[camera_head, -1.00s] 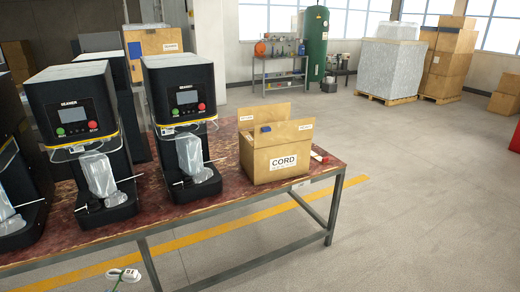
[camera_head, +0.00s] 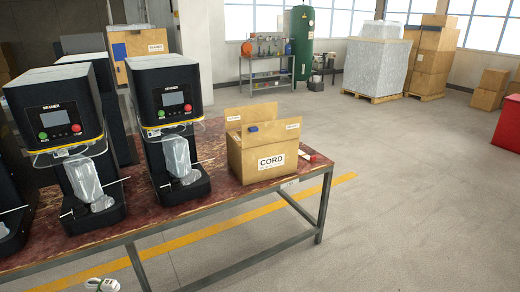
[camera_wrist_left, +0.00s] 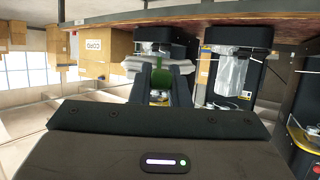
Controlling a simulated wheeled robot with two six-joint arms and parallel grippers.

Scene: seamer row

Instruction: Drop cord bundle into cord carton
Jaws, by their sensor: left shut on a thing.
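The cord carton (camera_head: 248,160), a brown box with open flaps and a CORD label, stands near the right end of the bench. It also shows upside down in the left wrist view (camera_wrist_left: 92,47). My left gripper (camera_wrist_left: 161,83) is shut on the cord bundle (camera_wrist_left: 186,68), a pale bundle with a green middle between the fingers. White and green coils of what looks like the same bundle (camera_head: 102,284) show at the bottom edge of the head view, in front of the bench and apart from the carton. My right gripper is in neither view.
Black seamer machines (camera_head: 165,100) stand on the red-brown bench (camera_head: 225,195) left of the carton. A red bin (camera_head: 508,125) stands at far right. The floor (camera_head: 400,200) right of the bench is clear.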

